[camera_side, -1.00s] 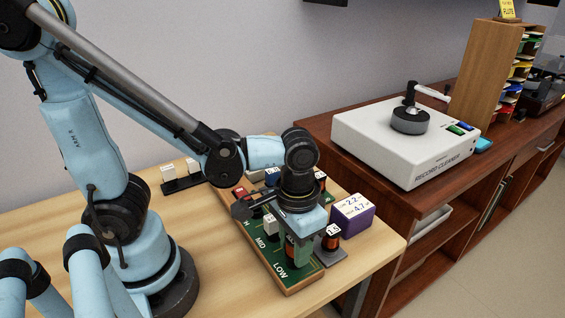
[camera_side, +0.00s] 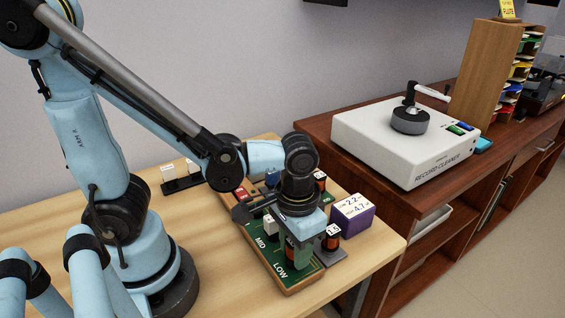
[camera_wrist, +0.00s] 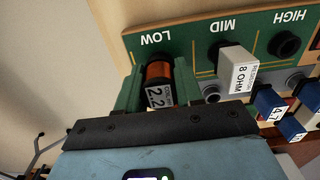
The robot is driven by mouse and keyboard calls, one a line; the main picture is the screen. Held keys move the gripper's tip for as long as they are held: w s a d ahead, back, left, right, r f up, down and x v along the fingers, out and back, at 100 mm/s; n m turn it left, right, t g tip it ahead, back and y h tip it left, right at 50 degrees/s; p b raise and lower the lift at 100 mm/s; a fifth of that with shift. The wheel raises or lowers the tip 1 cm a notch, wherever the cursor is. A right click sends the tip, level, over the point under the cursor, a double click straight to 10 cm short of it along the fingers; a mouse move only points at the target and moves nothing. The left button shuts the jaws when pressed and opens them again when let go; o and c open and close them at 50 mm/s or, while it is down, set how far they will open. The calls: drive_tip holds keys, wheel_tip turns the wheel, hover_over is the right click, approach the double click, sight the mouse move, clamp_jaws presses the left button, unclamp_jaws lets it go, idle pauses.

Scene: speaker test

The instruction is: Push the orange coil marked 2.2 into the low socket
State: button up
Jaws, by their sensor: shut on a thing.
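The orange coil (camera_wrist: 158,73) has black ends and a white label reading 2.2. It stands between the green fingers of my gripper (camera_wrist: 157,88), which is shut on it. The coil is at the LOW position of the green board (camera_wrist: 186,43), and its far end is against or very close to the board. The low socket is hidden behind it, so I cannot tell how deep the coil sits. In the side view, my gripper (camera_side: 291,256) points down over the LOW end of the board (camera_side: 262,262), mostly covering the coil.
A white 8 OHM block (camera_wrist: 236,72) stands at MID; the HIGH socket (camera_wrist: 284,45) is empty. Another orange coil (camera_side: 331,240) stands on a grey holder just right of my gripper. Beyond it is a purple box (camera_side: 352,217) marked 2.2 and 4.7.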

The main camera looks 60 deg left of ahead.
drive_tip(key=shift+f, duration=0.15)
idle(0.4)
drive_tip(key=o, duration=1.1)
drive_tip(key=shift+r, duration=3.75)
drive_tip(key=shift+w+a+t, duration=0.2)
drive_tip(key=shift+a+t, duration=0.1)
drive_tip(key=shift+a, duration=0.05)
drive_tip(key=w+a+t, duration=0.1)
drive_tip(key=a+t, duration=0.1)
drive_tip(key=a, duration=0.1)
drive_tip(key=w+a+r+t, duration=0.1)
drive_tip(key=w+a+t, duration=0.1)
drive_tip(key=a, duration=0.1)
drive_tip(key=w+a+r+t, duration=0.1)
drive_tip(key=a+t, duration=0.1)
drive_tip(key=shift+w+a+r+t, duration=0.1)
drive_tip(key=shift+w+a+t, duration=0.2)
drive_tip(key=shift+a, duration=0.1)
